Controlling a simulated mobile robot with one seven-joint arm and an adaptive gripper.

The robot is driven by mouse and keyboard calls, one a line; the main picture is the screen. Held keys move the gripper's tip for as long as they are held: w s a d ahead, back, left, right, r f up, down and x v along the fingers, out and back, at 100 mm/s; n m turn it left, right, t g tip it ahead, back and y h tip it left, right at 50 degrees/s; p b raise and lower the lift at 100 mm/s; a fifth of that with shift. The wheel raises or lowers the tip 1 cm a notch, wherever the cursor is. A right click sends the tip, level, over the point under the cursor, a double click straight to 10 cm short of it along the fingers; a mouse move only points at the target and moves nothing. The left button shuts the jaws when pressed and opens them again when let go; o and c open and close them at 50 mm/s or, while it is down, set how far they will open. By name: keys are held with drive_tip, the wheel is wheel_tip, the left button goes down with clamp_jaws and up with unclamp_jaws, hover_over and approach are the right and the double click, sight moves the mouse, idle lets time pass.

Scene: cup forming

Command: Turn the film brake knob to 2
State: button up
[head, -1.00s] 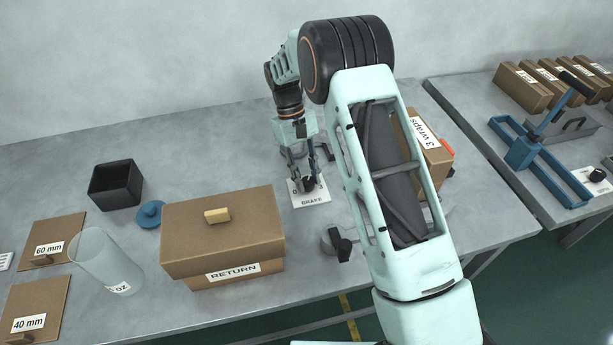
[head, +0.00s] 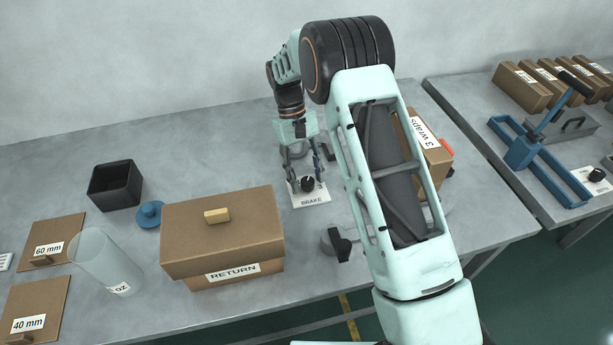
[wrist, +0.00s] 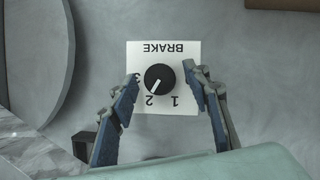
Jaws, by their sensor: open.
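The brake knob (wrist: 160,77) is round and black with a white pointer line, on a white card marked BRAKE (wrist: 140,52) with 1, 2 and 3. In the wrist view the pointer aims at the 2. In the head view the knob (head: 308,184) and card (head: 311,199) lie on the bench behind the RETURN box. My gripper (wrist: 162,80) is open and empty, one finger on each side of the knob in the wrist view. In the head view my gripper (head: 305,166) hangs just above and behind the knob, apart from it.
The brown RETURN box (head: 222,238) stands in front and left of the card. A dark clamp-like part (head: 340,245) lies in front of it, and the 3 wraps box (head: 436,158) is to the right. Bare bench lies left of my gripper.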

drive_tip(key=v, duration=1.2)
drive_tip(key=shift+s, duration=0.1)
